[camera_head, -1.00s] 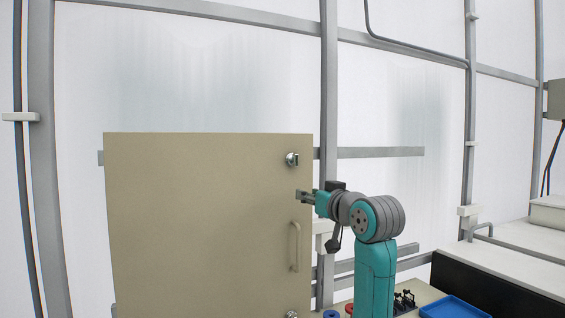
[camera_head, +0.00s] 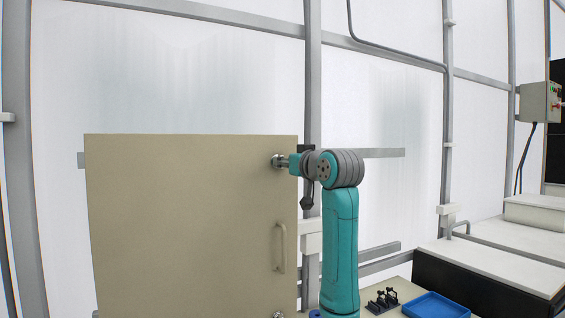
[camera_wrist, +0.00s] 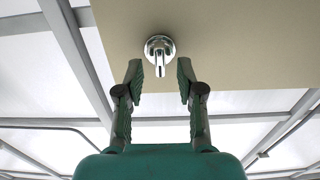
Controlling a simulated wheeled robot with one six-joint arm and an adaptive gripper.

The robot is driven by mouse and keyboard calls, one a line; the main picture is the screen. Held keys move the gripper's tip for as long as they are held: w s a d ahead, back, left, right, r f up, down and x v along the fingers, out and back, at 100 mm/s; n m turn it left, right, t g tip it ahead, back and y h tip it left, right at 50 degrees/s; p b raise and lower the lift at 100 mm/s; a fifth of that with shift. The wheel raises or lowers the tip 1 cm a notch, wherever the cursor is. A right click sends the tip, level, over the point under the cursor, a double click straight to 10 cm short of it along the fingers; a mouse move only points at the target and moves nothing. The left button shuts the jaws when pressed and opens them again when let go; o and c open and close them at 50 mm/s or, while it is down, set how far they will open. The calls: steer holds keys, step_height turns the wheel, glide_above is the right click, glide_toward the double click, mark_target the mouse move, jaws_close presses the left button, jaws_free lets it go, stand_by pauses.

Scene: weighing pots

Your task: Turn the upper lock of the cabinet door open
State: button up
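The beige cabinet door (camera_head: 185,225) stands shut at the left of the head view. Its upper lock (camera_head: 277,161) is a round chrome piece near the top right corner; in the wrist view the lock (camera_wrist: 160,52) shows a short lever pointing down the picture, between the fingertips. My gripper (camera_head: 284,162) is at the lock in the head view. In the wrist view my gripper (camera_wrist: 160,82) is open, one finger on each side of the lever, with gaps on both sides. A lower lock (camera_head: 279,315) shows at the bottom edge of the head view.
A vertical door handle (camera_head: 281,248) sits below the upper lock. A blue tray (camera_head: 436,306) and a black rack (camera_head: 382,300) lie on the table at lower right. Grey frame bars (camera_head: 313,60) stand behind the door. The space above the arm is clear.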

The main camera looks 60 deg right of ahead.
steer(key=shift+x, duration=1.15)
jaws_close()
